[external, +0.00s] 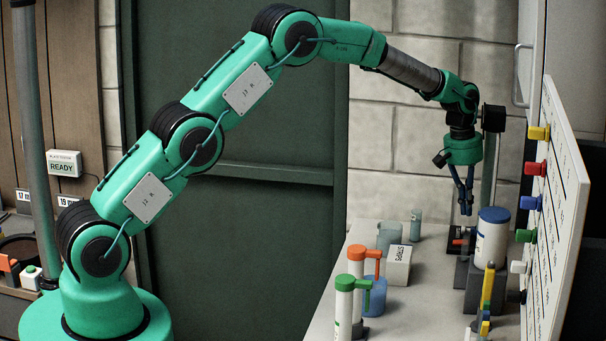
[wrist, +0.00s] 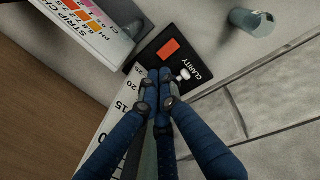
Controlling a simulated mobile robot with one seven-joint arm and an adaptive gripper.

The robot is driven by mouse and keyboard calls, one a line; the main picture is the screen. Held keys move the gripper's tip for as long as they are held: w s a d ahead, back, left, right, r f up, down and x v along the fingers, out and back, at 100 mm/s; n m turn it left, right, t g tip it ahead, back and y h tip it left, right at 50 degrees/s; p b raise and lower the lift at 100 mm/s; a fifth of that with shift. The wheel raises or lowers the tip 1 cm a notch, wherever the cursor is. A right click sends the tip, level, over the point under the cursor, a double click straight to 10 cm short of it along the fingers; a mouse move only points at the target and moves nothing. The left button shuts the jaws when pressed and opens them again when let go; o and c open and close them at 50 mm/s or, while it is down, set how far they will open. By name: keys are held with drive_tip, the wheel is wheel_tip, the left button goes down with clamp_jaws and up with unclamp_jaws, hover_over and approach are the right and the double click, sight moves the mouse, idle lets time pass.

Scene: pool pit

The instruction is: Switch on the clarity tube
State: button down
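The clarity tube's black base (wrist: 190,48), labelled CLARITY, lies under my fingertips in the wrist view. It carries an orange-red rectangle (wrist: 168,49) and a small white knob-like part (wrist: 184,74). A white scale (wrist: 118,115) marked 15, 20, 25 runs up beside it. In the external view, a tall grey-green upright (external: 489,168) with a black top seems to be the tube. My gripper (wrist: 159,76) points down with its blue fingertips together and nothing between them. The tips are just left of the white part; I cannot tell whether they touch it. My gripper also shows in the external view (external: 465,208).
A white strip-chart box (wrist: 85,35) stands beside the base. A white jar with a blue lid (external: 493,235) is close to the right. Bottles with orange (external: 365,253) and green (external: 352,283) tops stand nearer the front. A panel with coloured knobs (external: 560,220) bounds the right.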

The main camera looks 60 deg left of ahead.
sight(460, 242)
drive_tip(key=shift+w+d+f+b, duration=0.1)
drive_tip(key=shift+d+f+b, duration=0.1)
drive_tip(key=shift+f, duration=1)
drive_tip(key=shift+w+d+f+b, duration=0.1)
drive_tip(key=shift+w+f+b, duration=0.05)
drive_tip(key=shift+f, duration=1)
drive_tip(key=shift+w+d+f+b, duration=0.1)
drive_tip(key=shift+f+b, duration=0.1)
drive_tip(key=shift+f, duration=1)
drive_tip(key=shift+p, duration=0.3)
drive_tip(key=shift+w+d+f+g+y+p, duration=0.1)
drive_tip(key=shift+w+d+g+y+p, duration=0.15)
drive_tip(key=shift+p, duration=0.5)
drive_tip(key=shift+s+a+f, duration=0.1)
drive_tip(key=shift+s+f, duration=0.05)
drive_tip(key=shift+f, duration=0.1)
drive_tip(key=shift+s+a+r, duration=0.1)
drive_tip(key=shift+s+a, duration=0.05)
drive_tip(key=shift+a, duration=0.05)
drive_tip(key=shift+s+a+r, duration=0.2)
drive_tip(key=shift+s+a, duration=0.15)
drive_tip(key=shift+r, duration=0.15)
